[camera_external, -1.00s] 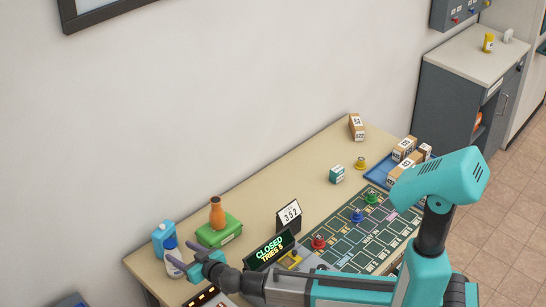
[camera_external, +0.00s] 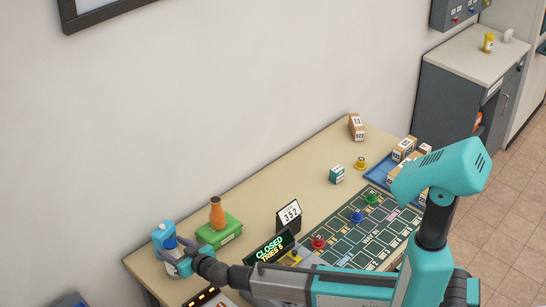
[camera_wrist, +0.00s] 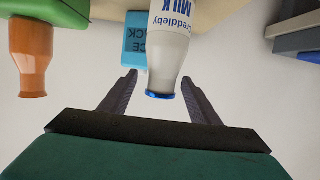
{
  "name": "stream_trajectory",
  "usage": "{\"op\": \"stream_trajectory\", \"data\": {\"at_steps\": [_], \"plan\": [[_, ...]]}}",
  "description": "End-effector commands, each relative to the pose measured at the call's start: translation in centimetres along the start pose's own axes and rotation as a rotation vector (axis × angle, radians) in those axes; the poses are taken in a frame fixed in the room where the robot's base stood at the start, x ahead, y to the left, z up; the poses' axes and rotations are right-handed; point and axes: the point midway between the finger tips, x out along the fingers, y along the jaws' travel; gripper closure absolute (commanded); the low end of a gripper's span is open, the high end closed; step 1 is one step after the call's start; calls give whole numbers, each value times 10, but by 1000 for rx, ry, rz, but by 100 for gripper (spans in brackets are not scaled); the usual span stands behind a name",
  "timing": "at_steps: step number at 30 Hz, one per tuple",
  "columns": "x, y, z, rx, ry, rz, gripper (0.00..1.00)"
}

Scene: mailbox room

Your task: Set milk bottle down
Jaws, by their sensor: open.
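The milk bottle (camera_external: 170,267), white with a blue cap, stands upright at the left end of the desk. It hangs from the top of the upside-down wrist view, its label reading "MILK" (camera_wrist: 168,48). My gripper (camera_external: 186,262) is at the bottle's right side in the external view. In the wrist view my gripper (camera_wrist: 160,79) is open, with a finger on either side of the bottle's neck and cap and gaps visible. The fingers partly hide the bottle in the external view.
A blue ice pack (camera_external: 163,233) stands just behind the bottle. An orange bottle (camera_external: 217,213) stands on a green box (camera_external: 231,230) to the right. A lit "CLOSED" sign (camera_external: 270,247) and a number card (camera_external: 289,216) are further right. The desk's middle (camera_external: 262,195) is clear.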

Motion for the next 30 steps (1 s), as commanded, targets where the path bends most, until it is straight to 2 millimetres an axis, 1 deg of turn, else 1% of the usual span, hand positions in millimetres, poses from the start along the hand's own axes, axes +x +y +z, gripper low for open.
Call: {"op": "stream_trajectory", "data": {"at_steps": [5,8,24,30], "plan": [[3,-1,-1,0,0,0,44],[9,-1,-2,0,-1,0,44],[49,-4,-1,0,0,0,44],[52,-3,0,0,0,0,44]]}}
